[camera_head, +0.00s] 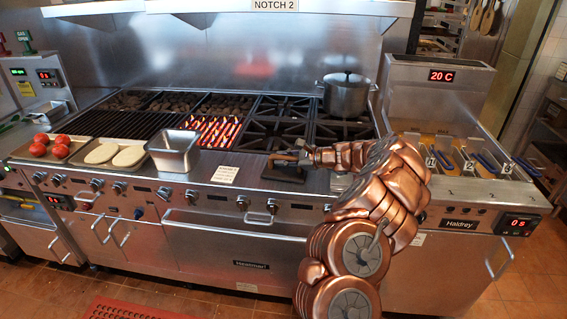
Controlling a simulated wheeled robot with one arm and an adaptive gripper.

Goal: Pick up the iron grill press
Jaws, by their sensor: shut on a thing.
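The iron grill press (283,173) is a dark flat plate with a handle on top. It sits at the front edge of the stainless counter, just below the burners, right of centre. My gripper (290,157) reaches in from the right and is shut on the press's handle. The fingertips are small in this view, and my arm hides part of the counter to the right. The press appears to be at counter level; I cannot tell whether it is lifted.
Glowing coals (214,131) are behind and left of the press. A steel pan (174,160), a tray with flatbreads (97,165) and tomatoes (61,151) stand left. A lidded pot (346,97) is on the back right burner. A fryer (470,187) stands right.

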